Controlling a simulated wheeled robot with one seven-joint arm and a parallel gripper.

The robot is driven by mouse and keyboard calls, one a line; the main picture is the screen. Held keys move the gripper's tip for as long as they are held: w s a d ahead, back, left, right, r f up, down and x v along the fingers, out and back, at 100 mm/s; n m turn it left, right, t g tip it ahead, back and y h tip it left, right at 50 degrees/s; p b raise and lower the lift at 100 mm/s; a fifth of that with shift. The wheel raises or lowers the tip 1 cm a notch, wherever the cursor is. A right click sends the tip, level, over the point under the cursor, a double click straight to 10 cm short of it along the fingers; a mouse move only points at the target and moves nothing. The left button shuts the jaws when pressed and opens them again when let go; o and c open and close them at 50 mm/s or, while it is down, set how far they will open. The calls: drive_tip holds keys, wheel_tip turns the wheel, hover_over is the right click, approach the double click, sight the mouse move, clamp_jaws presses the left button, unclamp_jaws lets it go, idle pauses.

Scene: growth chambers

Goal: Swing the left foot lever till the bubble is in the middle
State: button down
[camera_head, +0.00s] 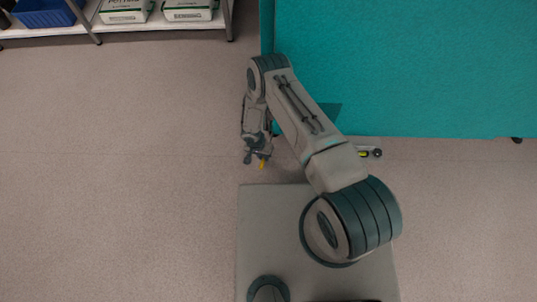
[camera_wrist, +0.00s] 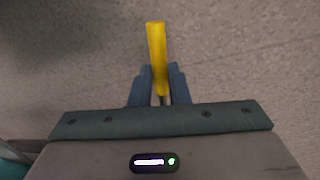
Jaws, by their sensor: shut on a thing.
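The yellow lever (camera_wrist: 157,45) stands between the two blue-grey fingers of my gripper (camera_wrist: 159,78) in the wrist view, and they are shut on it. In the head view my gripper (camera_head: 257,153) is low by the left front corner of the teal chamber, and the lever's yellow tip (camera_head: 262,164) shows just below the fingers. The lever's joint with the foot is hidden. A small yellow-green patch (camera_head: 363,154), perhaps the level vial, shows on a pale bar right of my arm. It is too small to read a bubble.
The teal chamber (camera_head: 420,70) fills the upper right. A dark round part, perhaps a caster (camera_head: 377,153), is beside the pale bar. A shelf (camera_head: 60,28) with a blue bin (camera_head: 43,12) and white packages (camera_head: 187,9) stands at upper left. The floor (camera_head: 110,170) at left is clear.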

drive_tip(key=shift+a, duration=0.1)
drive_tip(key=c, duration=1.4)
unclamp_jaws()
drive_tip(key=r+p, duration=0.1)
drive_tip(key=r, duration=0.3)
drive_tip(key=a+r+p, duration=0.1)
drive_tip(key=r, duration=0.4)
drive_tip(key=w+a+r+p, duration=0.1)
drive_tip(key=r+p, duration=0.1)
drive_tip(key=r, duration=0.2)
drive_tip(key=shift+a+r, duration=0.2)
drive_tip(key=shift+r, duration=0.1)
drive_tip(key=shift+s, duration=0.1)
